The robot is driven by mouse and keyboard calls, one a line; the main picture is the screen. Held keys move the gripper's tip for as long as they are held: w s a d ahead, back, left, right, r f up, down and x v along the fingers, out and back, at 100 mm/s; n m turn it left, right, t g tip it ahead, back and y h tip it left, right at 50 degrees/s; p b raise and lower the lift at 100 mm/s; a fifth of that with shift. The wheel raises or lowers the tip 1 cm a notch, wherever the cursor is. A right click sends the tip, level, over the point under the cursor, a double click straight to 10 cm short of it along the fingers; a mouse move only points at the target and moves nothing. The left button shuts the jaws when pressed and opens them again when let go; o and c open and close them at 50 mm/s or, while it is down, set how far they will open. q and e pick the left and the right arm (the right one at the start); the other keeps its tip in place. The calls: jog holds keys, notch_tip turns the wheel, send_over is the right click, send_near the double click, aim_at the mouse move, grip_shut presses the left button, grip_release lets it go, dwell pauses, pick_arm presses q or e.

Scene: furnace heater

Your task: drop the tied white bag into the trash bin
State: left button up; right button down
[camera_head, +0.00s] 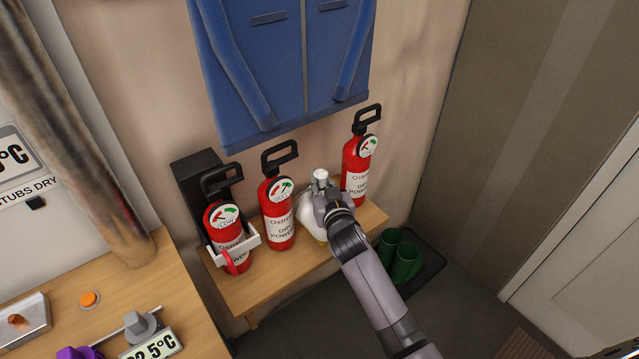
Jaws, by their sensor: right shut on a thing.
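A white bag (311,217) with a tied top stands on a small wooden bench (233,289), between two red fire extinguishers. My right gripper (326,193) reaches in from the lower right and is shut on the bag near its knotted top. The gripper and arm hide the bag's right side. I cannot tell whether the bag's bottom still touches the bench. My left gripper is out of view. No trash bin can be made out.
Fire extinguishers (279,226) (356,168) flank the bag closely; another (227,240) sits in a bracket at left. Green boots (406,263) stand on a black tray beside the bench. A control desk (170,290) fills the lower left.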

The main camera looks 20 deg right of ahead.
jog(key=shift+w+a+f, duration=0.15)
jog(key=shift+a+f, duration=0.05)
jog(key=shift+f, duration=0.1)
jog(key=c, duration=2)
grip_release()
jog(key=shift+f, duration=0.25)
jog(key=o, duration=0.5)
jog(key=shift+c, duration=0.2)
jog(key=shift+r, duration=0.1)
